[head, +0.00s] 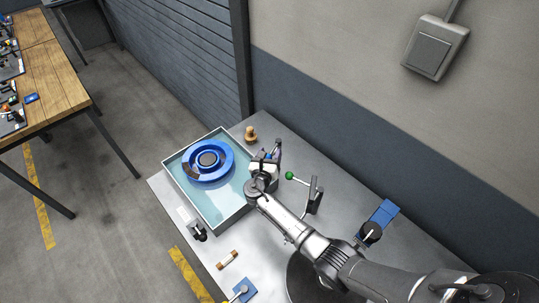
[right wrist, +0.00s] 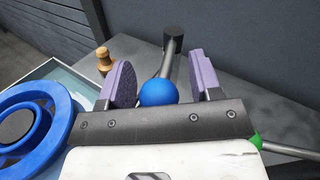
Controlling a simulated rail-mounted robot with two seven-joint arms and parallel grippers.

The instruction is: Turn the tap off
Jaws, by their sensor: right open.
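A grey post with a dark head (right wrist: 173,40) and a blue ball knob (right wrist: 158,92) stands at the tank's side; the post also shows in the head view (head: 278,146). I take this to be the tap. My right gripper (head: 269,157) is at it, beside the tank's right wall. In the right wrist view, the right gripper (right wrist: 161,75) is open, with the blue ball between its purple-padded fingers. Gaps show on both sides of the ball, the left one narrower. My gripper body partly hides the tap in the head view. My left gripper is not in view.
A water tank (head: 213,224) with a blue ring (head: 222,174) in it stands left of the gripper. A green ball (head: 289,175) on a lever is close on the right. A wooden peg (head: 250,134) stands behind. A brown-and-white cylinder (head: 228,260) lies on the metal bench.

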